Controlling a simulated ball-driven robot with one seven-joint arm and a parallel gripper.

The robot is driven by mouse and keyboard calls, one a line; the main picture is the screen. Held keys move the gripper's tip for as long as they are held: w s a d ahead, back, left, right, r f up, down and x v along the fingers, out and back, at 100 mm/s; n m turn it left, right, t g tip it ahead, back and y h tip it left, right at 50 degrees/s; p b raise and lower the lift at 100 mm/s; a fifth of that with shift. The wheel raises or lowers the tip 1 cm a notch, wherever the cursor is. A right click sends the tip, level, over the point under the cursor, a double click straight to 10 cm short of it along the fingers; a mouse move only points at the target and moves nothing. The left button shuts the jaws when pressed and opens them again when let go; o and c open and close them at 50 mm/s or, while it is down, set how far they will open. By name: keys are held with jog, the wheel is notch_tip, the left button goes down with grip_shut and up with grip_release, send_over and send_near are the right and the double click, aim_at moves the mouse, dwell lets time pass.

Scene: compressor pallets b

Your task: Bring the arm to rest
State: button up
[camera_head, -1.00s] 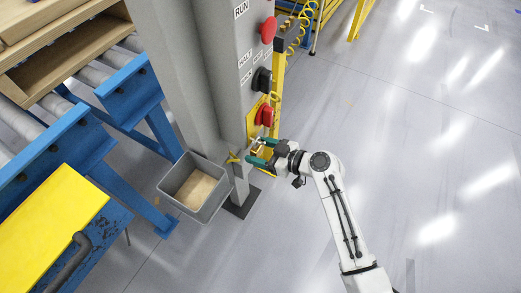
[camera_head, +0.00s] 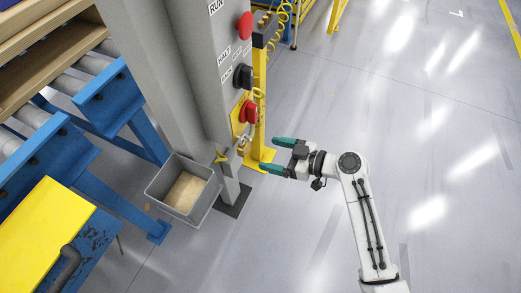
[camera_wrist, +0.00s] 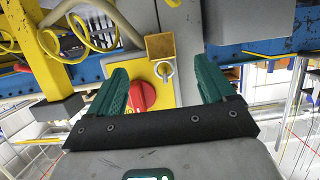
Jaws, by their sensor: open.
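My gripper (camera_head: 274,154) is at the end of my white arm, to the right of the grey control post (camera_head: 181,70). Its green fingers are spread apart with nothing between them, and a gap of floor shows between them and the post. In the wrist view, my gripper (camera_wrist: 162,85) faces a red knob (camera_wrist: 142,96) on a yellow plate and a brass padlock (camera_wrist: 160,47) with its ring. The red knob (camera_head: 249,111) and the padlock (camera_head: 242,142) also show low on the post in the head view.
A grey bin (camera_head: 151,189) with a tan bottom hangs beside the post. A black knob (camera_head: 243,76) and a red button (camera_head: 244,25) sit higher on the panel. A blue roller conveyor (camera_head: 104,103) stands at left. The floor at right is clear.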

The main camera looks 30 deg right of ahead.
jog(key=shift+v, duration=0.9)
jog(key=s+a+f+m+g+h+p, duration=0.25)
jog(key=s+g, duration=0.35)
jog(key=s, duration=0.4)
jog(key=s+d+r+m+g+h+p, duration=0.2)
jog(key=s+h, duration=0.1)
jog(key=s, duration=0.3)
jog(key=s+d+r+m+g+h+p, duration=0.1)
jog(key=s+d+r+m+g+h, duration=0.1)
jog(key=s, duration=0.5)
jog(key=shift+d+r+m+g+h+p, duration=0.3)
jog(key=shift+d+m+g+h+p, duration=0.1)
jog(key=shift+d+m+h, duration=0.25)
